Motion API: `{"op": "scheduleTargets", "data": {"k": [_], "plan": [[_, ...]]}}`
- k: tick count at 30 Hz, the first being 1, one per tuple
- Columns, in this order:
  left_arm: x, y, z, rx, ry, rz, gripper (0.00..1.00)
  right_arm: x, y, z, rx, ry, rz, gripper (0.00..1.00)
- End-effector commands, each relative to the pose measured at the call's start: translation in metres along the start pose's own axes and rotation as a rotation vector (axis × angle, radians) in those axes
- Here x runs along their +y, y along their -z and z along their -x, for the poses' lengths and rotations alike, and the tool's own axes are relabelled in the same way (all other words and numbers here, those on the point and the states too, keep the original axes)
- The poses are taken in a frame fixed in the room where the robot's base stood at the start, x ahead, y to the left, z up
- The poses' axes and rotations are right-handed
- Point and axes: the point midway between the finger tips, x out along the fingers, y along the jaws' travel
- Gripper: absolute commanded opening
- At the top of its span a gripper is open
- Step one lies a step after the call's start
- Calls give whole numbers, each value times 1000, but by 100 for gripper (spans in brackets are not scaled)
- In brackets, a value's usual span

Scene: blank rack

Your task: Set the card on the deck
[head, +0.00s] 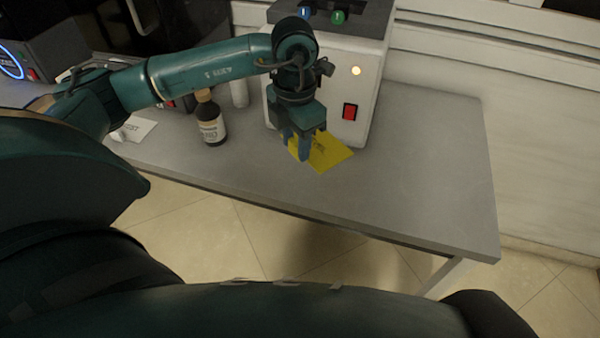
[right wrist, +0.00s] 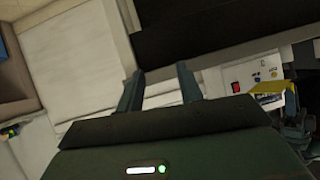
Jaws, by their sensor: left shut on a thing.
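A yellow card (head: 332,154) with a dark print is in the jaws of my left gripper (head: 305,146), in front of the white machine on the grey table. The fingers cover its left part. Whether the card touches the tabletop (head: 420,165) or hangs just above it, I cannot tell. The card also shows at the right of the right wrist view (right wrist: 268,88). My right gripper (right wrist: 160,90) is open, with nothing between its fingers; it is out of the head view. Nothing in view is clearly marked as the deck.
A white machine (head: 371,88) with a red switch stands behind the card. A brown bottle (head: 211,120) and a white cylinder (head: 239,93) stand left of it. The table's right part is clear.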

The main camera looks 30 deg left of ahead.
Motion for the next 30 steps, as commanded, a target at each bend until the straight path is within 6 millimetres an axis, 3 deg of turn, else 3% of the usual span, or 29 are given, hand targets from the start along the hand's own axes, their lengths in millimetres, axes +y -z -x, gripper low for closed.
{"op": "scheduleTargets", "data": {"k": [6, 10, 23, 26, 30], "plan": [[11, 0, -11, 2, -1, 397, 14, -1, -5, -4, 9, 8, -3, 36], [14, 0, -13, 1, -1, 528, 14, -2, -2, -4, 17, 11, -4, 36], [15, 0, -14, 2, -1, 586, 14, -3, 0, -4, 22, 14, -4, 36], [15, 0, -20, 3, 0, 586, 14, -3, -1, -4, 19, 14, -4, 36], [14, 1, -44, 7, -1, 586, 14, -3, -2, -4, 16, 13, -3, 36]]}}
